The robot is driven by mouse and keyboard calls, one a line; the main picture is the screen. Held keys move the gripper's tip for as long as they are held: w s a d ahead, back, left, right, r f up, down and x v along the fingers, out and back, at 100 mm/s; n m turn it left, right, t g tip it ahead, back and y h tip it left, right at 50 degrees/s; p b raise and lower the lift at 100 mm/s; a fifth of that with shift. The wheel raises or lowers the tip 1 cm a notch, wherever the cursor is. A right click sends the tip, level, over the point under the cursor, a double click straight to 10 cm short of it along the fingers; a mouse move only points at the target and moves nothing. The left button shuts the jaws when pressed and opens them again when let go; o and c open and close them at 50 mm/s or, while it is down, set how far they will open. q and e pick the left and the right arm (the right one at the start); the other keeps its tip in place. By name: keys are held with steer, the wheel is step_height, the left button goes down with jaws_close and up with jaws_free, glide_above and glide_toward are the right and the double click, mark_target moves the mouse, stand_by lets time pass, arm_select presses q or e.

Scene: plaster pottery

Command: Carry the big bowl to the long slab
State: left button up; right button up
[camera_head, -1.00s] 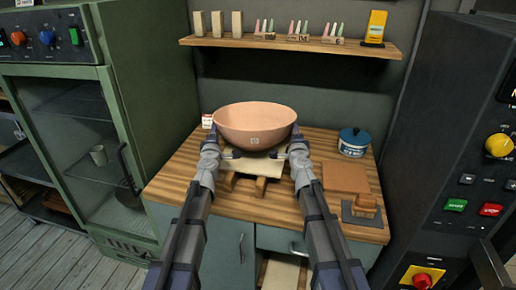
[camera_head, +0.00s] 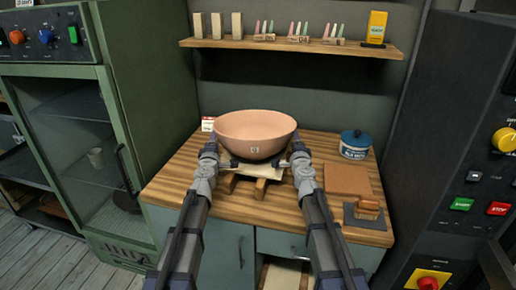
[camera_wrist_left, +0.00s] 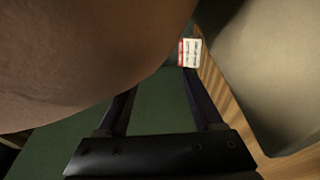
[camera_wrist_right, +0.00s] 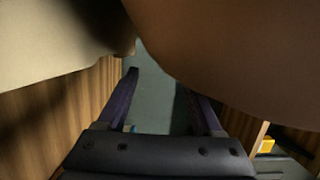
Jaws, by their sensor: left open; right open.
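The big bowl (camera_head: 256,136), pinkish terracotta, is upright above a pale slab (camera_head: 272,172) on wooden supports. I cannot tell whether the bowl touches the slab. My left gripper (camera_head: 212,148) is at the bowl's left side and my right gripper (camera_head: 299,153) at its right side. Both are open. In the left wrist view the bowl (camera_wrist_left: 75,55) fills the upper left, close to the fingers, with the pale slab (camera_wrist_left: 265,80) at right. In the right wrist view the bowl (camera_wrist_right: 235,50) fills the upper right. Contact between fingers and bowl is unclear.
A blue lidded pot (camera_head: 354,146) stands right of the bowl. A flat brown slab (camera_head: 347,180) and a wooden-handled tool on a grey plate (camera_head: 378,223) lie in front of it. A small red-and-white box (camera_head: 208,123) stands behind left. A shelf (camera_head: 300,45) hangs above.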

arm_select(q)
steer(key=shift+s+a+r, duration=0.1)
steer(key=shift+a+r, duration=0.05)
steer(key=shift+a, duration=0.55)
steer(key=o, duration=0.3)
arm_select(e)
steer(key=shift+d, duration=0.75)
arm_select(q)
steer(key=shift+o, duration=0.5)
steer(key=shift+a, duration=0.15)
arm_select(e)
steer(key=o, duration=0.4)
steer(key=shift+s+d+r, duration=0.1)
arm_select(q)
steer(key=shift+s, duration=0.1)
steer(key=s, duration=1.1)
steer(key=shift+s, duration=0.35)
arm_select(e)
steer(key=s, duration=1.2)
steer(key=shift+w, duration=0.1)
